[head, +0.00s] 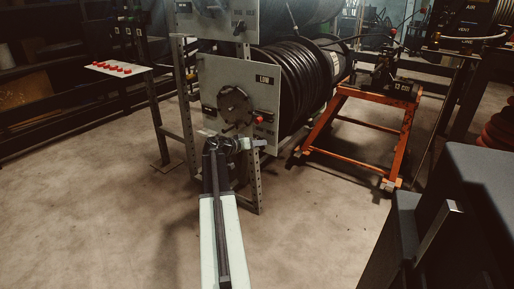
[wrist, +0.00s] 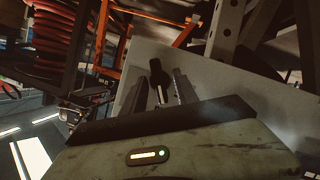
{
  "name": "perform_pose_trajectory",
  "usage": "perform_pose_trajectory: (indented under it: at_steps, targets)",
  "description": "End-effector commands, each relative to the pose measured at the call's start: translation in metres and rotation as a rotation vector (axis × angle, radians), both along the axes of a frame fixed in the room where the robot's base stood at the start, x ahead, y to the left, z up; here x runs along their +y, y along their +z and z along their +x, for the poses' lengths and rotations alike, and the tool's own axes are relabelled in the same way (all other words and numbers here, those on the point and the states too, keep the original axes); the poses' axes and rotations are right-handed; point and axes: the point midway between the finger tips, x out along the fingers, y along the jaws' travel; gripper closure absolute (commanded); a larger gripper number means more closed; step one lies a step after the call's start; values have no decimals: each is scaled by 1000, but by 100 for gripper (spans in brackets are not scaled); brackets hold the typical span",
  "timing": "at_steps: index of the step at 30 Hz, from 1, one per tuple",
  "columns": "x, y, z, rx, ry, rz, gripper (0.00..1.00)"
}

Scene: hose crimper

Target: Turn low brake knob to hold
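The low brake panel (head: 210,75) is a grey plate marked LOW, in the middle of the head view. A dark round knob (head: 234,103) with lugs sits on it, with small labels around it whose words I cannot read. My gripper (wrist: 160,88) is at the panel's lower part, its jaws largely hidden in the head view. In the wrist view its two fingers are apart, with a black rounded handle (wrist: 158,72) between them. Clear gaps show beside the handle, and I cannot tell how deep it sits. The grey panel (wrist: 265,105) shows behind the fingers.
A small red part (head: 259,119) is at the panel's right. A second panel (head: 215,22) is above. A black hose reel (head: 290,75) is behind, and an orange stand (head: 345,120) is to the right. The floor (head: 110,215) at left is clear.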

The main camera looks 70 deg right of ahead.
Motion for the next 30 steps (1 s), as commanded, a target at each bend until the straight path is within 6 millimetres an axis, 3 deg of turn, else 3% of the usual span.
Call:
perform_pose_trajectory:
  at_steps: [3,6,7,9,20,30]
  targets:
    - [0,1,0,0,0,0,67]
    - [0,1,0,0,0,0,95]
    - [0,0,0,0,0,0,100]
    - [9,0,-2,-1,0,0,100]
    - [2,1,0,-74,1,-19,100]
    - [2,2,-2,-334,3,-89,100]
